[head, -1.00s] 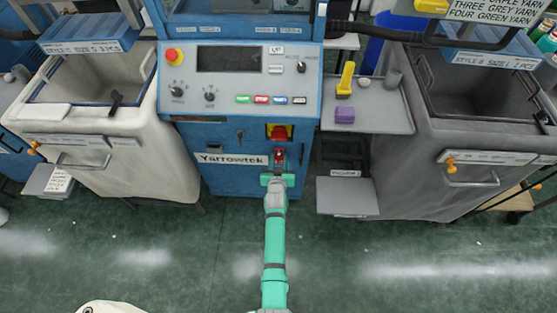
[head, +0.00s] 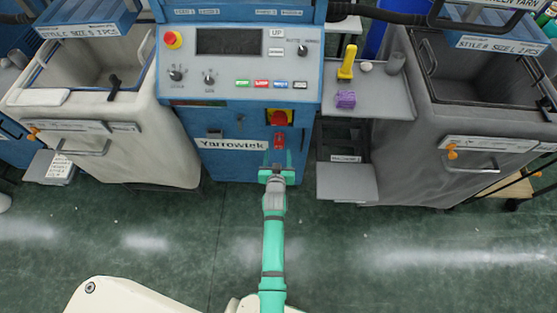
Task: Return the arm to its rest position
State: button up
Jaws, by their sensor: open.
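My green arm reaches up from the bottom centre of the head view. My gripper (head: 277,160) is at its far end, in front of the lower front of the blue Yarrowtek machine (head: 225,168). Its two dark fingers point towards the machine, apart and with nothing seen between them. A small red switch (head: 279,140) on the machine shows just above the fingertips. Whether the fingertips touch the machine front cannot be told from this view.
A white bin (head: 130,155) stands left of the machine and a grey bin (head: 430,160) right. Between machine and grey bin, a grey shelf (head: 385,98) holds a yellow tool (head: 347,62) and a purple block (head: 345,99); a lower step (head: 346,182) juts out. The green floor (head: 340,250) in front is clear.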

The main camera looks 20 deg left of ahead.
jog(key=v, duration=0.4)
jog(key=shift+d, duration=0.15)
jog(key=s+d+r+m+h, duration=0.1)
jog(key=s+d, duration=0.3)
jog(key=s, duration=0.3)
jog(key=s+d+r+t, duration=0.1)
jog(key=s+d, duration=0.2)
jog(key=s, duration=0.4)
jog(key=s+d+r+m+h, duration=0.1)
jog(key=s+d+r, duration=0.1)
jog(key=s+d, duration=0.3)
jog(key=s+d+r+h, duration=0.1)
jog(key=s+d+r, duration=0.1)
jog(key=s+r, duration=0.6)
jog(key=s+d+r+m+t+h, duration=0.1)
jog(key=s+d+r, duration=0.2)
jog(key=s+r, duration=0.5)
jog(key=shift+v, duration=1.05)
jog(key=shift+d, duration=0.15)
jog(key=shift+s, duration=0.1)
